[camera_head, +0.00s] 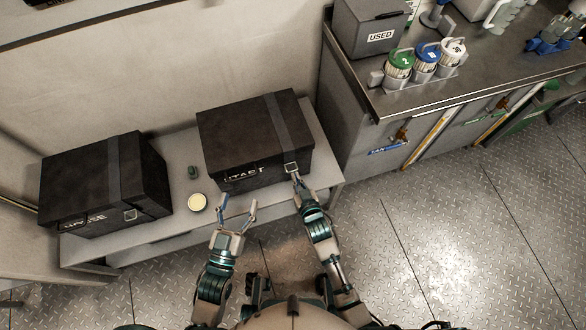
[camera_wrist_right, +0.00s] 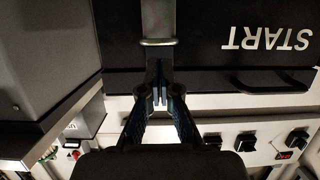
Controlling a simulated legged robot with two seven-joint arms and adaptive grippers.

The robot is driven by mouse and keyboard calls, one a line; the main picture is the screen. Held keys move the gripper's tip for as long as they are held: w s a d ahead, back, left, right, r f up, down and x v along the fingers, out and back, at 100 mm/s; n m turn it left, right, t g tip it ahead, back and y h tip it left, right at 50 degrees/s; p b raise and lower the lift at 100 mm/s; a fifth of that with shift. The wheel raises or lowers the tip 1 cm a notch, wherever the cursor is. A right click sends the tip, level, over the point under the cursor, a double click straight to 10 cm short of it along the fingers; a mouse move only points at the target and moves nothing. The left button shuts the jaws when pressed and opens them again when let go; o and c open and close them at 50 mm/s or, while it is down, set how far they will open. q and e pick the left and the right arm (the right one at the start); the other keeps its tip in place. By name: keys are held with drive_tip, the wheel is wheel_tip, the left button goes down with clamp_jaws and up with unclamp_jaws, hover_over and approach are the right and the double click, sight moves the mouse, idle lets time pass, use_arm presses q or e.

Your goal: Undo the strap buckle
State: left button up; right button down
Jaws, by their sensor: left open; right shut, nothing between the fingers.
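A grey strap (camera_head: 279,125) runs over the right-hand dark box (camera_head: 240,140), which is marked START. Its metal buckle (camera_head: 291,168) sits low on the box's front face. In the right wrist view the buckle (camera_wrist_right: 157,42) shows as a pale bar across the strap (camera_wrist_right: 157,18). My right gripper (camera_head: 296,179) is shut just below the buckle, with its fingertips (camera_wrist_right: 160,97) together and empty. Whether the tips touch the buckle or strap end I cannot tell. My left gripper (camera_head: 238,208) is open and empty in front of the bench, left of the right arm.
A second dark strapped box (camera_head: 95,180) stands on the left of the low bench (camera_head: 185,178). A metal counter (camera_head: 400,110) rises at the right.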

sight(289, 163)
drive_tip(key=b+x, duration=0.1)
drive_tip(key=x, duration=0.2)
drive_tip(key=shift+w+a+f, duration=0.1)
drive_tip(key=shift+a, duration=0.05)
drive_tip(key=shift+w+a, duration=0.2)
drive_tip(key=shift+w, duration=0.1)
use_arm(q)
drive_tip(key=r+t, duration=0.1)
drive_tip(key=s+r+t, duration=0.1)
drive_tip(key=r+t, duration=0.1)
drive_tip(key=shift+a+r, duration=0.15)
use_arm(e)
drive_tip(key=shift+d, duration=0.15)
